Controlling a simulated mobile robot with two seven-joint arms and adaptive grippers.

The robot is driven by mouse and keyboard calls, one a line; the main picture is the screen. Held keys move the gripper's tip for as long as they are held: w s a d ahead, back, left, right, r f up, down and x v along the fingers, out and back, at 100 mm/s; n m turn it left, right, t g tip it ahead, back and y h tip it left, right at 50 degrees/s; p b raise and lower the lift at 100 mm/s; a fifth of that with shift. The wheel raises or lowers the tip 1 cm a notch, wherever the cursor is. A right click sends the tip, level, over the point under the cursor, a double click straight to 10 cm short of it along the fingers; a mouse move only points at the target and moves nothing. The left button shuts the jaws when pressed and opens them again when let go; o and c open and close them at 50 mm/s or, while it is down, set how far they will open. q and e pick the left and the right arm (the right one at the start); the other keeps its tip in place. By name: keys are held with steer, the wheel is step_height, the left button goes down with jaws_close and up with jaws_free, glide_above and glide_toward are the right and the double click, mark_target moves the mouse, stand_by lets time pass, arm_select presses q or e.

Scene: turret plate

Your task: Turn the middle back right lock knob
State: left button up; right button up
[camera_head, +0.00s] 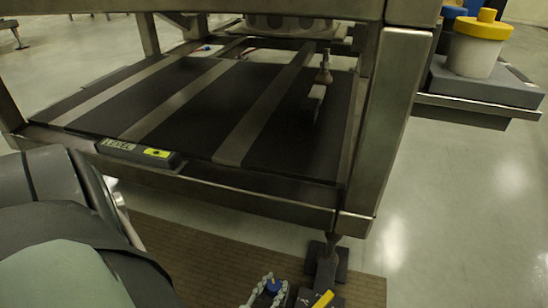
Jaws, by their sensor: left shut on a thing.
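The underside of a round grey turret plate (295,23) shows at the top, under the table's upper frame; most of it is hidden. A small metal fitting (323,70) stands beneath it, above the dark lower shelf. I cannot tell whether it is a lock knob; no middle back right knob can be made out for certain. My left arm (75,230) fills the lower left. My right gripper is not in view.
The steel table's front right leg (388,120) and lower front rail (250,195) stand as obstacles. The dark shelf has grey strips (265,110) and a labelled box (138,153). A yellow-capped white container (478,50) stands on a grey side shelf. The floor (470,200) at right is clear.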

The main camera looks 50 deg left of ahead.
mark_target(274, 285)
arm_select(q)
steer(key=o, duration=1.2)
steer(key=shift+r, duration=5)
